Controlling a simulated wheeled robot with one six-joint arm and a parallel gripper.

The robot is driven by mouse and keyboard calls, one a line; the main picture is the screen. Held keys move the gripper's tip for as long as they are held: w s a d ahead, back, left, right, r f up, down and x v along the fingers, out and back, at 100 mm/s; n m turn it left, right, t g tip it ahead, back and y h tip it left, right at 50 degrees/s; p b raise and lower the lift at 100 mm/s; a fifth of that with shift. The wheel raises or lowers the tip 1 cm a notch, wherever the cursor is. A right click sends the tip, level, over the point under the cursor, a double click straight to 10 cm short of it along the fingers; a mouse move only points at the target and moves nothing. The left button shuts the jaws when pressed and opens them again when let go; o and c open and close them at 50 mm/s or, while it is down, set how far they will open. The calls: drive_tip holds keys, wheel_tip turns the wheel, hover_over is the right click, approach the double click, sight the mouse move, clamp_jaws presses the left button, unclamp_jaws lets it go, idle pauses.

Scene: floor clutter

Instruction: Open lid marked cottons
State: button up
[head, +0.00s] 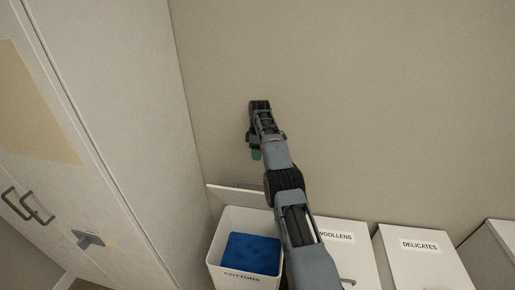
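The bin marked COTTONS (215,273) stands at the bottom centre of the head view, against the wall. Its label is on the front, below the rim. Its lid (236,195) is raised at the back, so the bin is open. A blue thing, likely folded cloth, (252,254) shows inside. My arm reaches up in front of the bin's right side and hides part of the lid and rim. My gripper (256,153) is at the arm's far end, above the lid in the picture, with a small green part showing. Its fingers are too small to make out.
Bins marked WOOLLENS (345,255) and DELICATES (425,262) stand to the right, lids shut. Another pale bin (490,255) is at the right edge. A tall white cabinet (120,110) with dark handles stands close on the left. The wall behind is bare.

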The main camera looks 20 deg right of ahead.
drive_tip(key=shift+c, duration=0.4)
drive_tip(key=shift+c, duration=0.8)
drive_tip(key=shift+t, duration=0.6)
drive_tip(key=r+b, duration=0.2)
drive_tip(key=r, duration=0.1)
drive_tip(key=s+r+b, duration=0.1)
drive_tip(key=r+b, duration=0.1)
drive_tip(key=shift+a+r, duration=0.15)
drive_tip(key=shift+a, duration=0.25)
drive_tip(key=c, duration=0.4)
drive_tip(key=s+a+t+b, duration=0.1)
drive_tip(key=b, duration=0.1)
drive_tip(key=s+a+r+b, duration=0.1)
drive_tip(key=s+b, duration=0.1)
drive_tip(key=shift+a+r+t+y+b, duration=0.2)
drive_tip(key=shift+t+y+b, duration=0.1)
drive_tip(key=shift+t, duration=0.1)
clamp_jaws()
drive_tip(key=m+t+b, duration=0.1)
drive_tip(key=t+b, duration=0.1)
drive_tip(key=t, duration=0.4)
hover_over(253, 196)
drive_tip(key=w+a, duration=0.1)
drive_tip(key=a, duration=0.1)
wheel_tip(253, 196, down, 20)
drive_tip(key=shift+w+d+r, duration=0.1)
drive_tip(key=shift+r, duration=0.1)
